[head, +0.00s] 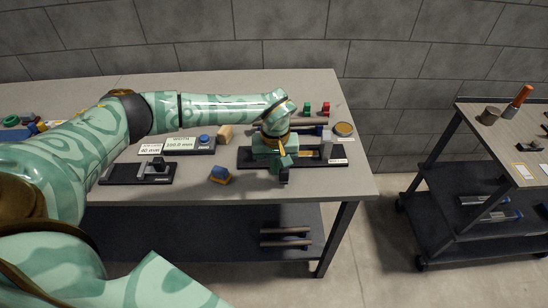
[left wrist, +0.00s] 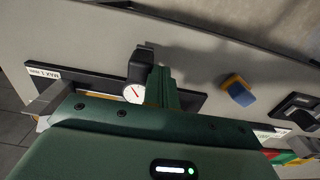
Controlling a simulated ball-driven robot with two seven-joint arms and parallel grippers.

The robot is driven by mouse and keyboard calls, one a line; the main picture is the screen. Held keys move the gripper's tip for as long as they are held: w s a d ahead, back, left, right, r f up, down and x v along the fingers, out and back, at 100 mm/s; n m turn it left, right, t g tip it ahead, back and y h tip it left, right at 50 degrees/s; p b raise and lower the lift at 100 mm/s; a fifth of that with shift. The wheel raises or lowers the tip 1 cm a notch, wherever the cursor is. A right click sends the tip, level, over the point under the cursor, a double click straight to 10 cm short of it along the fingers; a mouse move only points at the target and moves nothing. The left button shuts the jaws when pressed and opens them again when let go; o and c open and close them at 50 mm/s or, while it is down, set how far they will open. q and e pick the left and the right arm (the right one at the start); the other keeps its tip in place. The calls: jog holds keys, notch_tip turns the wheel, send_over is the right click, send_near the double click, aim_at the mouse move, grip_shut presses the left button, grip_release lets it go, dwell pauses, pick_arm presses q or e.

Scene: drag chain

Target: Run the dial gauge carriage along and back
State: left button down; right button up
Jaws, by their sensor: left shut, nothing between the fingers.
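The dial gauge (left wrist: 134,92), with a white face and red needle, stands with its black block (left wrist: 141,62) on a long dark base plate (left wrist: 95,84). In the head view the base plate (head: 244,158) lies near the table's right end, partly hidden by my left arm. My left gripper (head: 284,176) is over the plate, pointing down. In the left wrist view its green fingers (left wrist: 163,84) are shut and empty, close beside the gauge. I cannot tell whether they touch it. My right gripper is not in view.
A blue and yellow block (head: 220,175) lies left of the plate. A smaller dark fixture (head: 138,174) and a display reading 230.0 mm (head: 180,144) stand further left. Red and green pieces (head: 325,108) and a round dish (head: 344,129) are behind. A cart (head: 480,150) stands apart at right.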

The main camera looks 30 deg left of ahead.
pick_arm(q)
jog(key=shift+w+d+b, duration=0.25)
jog(key=shift+w+d, duration=0.15)
jog(key=shift+d, duration=0.3)
jog(key=shift+w+d+b, duration=0.3)
jog(key=shift+w+d, duration=0.15)
jog(key=shift+d, duration=0.2)
jog(key=shift+w+d+b, duration=0.25)
jog(key=shift+w+d, duration=0.15)
jog(key=shift+d, duration=0.3)
jog(key=shift+w+d+b, duration=0.4)
jog(key=shift+d, duration=0.3)
jog(key=shift+w+d+b, duration=0.4)
jog(key=shift+w+d, duration=0.05)
jog(key=shift+d, duration=0.25)
jog(key=shift+w+d+b, duration=0.4)
jog(key=shift+d, duration=0.3)
jog(key=shift+a+r, duration=0.1)
jog(key=shift+a, duration=0.05)
jog(key=shift+s+a+p, duration=0.1)
jog(key=shift+s+p, duration=0.05)
jog(key=shift+p, duration=0.25)
jog(key=shift+s+a, duration=0.2)
jog(key=shift+a, duration=0.15)
notch_tip(320, 180, up, 8)
jog(key=p, duration=0.6)
